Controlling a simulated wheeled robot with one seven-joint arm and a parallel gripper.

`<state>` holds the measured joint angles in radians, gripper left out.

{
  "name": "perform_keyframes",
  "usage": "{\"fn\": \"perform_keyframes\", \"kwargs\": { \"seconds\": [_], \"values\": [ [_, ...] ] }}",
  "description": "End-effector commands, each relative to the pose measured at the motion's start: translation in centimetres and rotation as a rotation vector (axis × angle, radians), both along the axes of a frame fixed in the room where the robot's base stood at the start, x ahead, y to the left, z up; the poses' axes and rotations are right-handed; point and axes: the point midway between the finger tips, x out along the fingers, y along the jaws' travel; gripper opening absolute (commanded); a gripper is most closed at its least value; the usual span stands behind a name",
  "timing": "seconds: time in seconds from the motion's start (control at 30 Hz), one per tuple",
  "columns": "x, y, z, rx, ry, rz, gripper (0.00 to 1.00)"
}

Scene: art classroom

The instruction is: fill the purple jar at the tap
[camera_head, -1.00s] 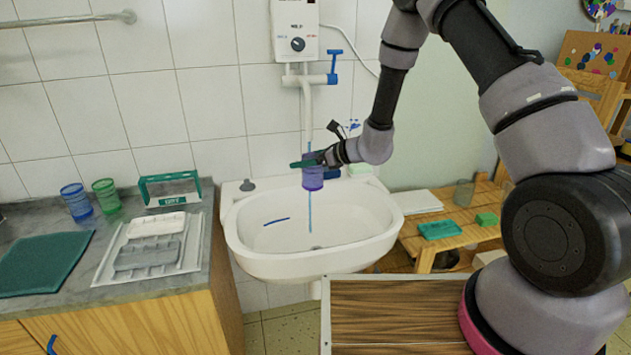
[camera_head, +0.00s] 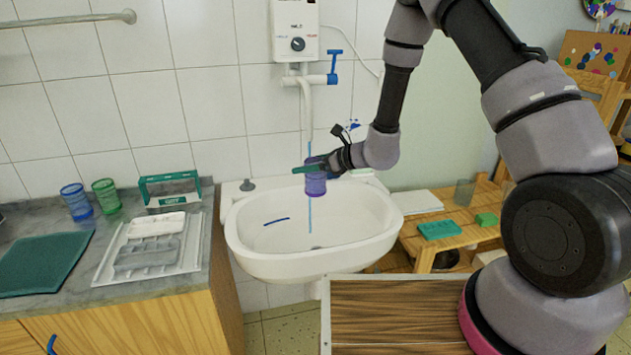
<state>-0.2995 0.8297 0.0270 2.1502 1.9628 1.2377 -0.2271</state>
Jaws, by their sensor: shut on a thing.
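The purple jar (camera_head: 316,185) is upright above the white sink (camera_head: 262,262), under the tap spout. My gripper (camera_head: 322,166) is shut on the purple jar near its rim, reaching in from the right. The tap (camera_head: 307,95) has a white pipe below a wall heater and a blue lever (camera_head: 334,64). A thin blue water stream (camera_head: 310,213) runs from the spout. It shows above the jar's left side and again below it, down to the basin. I cannot tell whether it falls inside the jar or behind it. The water level in the jar is not visible.
A blue cup (camera_head: 77,202), a green cup (camera_head: 107,197) and a white tray (camera_head: 192,258) stand on the left counter (camera_head: 100,288). A wooden shelf with green blocks (camera_head: 438,229) is right of the sink. A blue stick (camera_head: 276,222) lies in the basin.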

Motion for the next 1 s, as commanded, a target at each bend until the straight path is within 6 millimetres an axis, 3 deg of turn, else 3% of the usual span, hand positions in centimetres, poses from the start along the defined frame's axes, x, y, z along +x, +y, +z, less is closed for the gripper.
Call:
{"fn": "perform_keyframes", "kwargs": {
  "seconds": [0.23,1.0],
  "values": [
    [-0.6,-0.2,0.0,0.001,0.001,0.001,0.23],
    [-6.3,-1.8,0.0,0.001,0.000,0.000,0.23]
  ]
}}
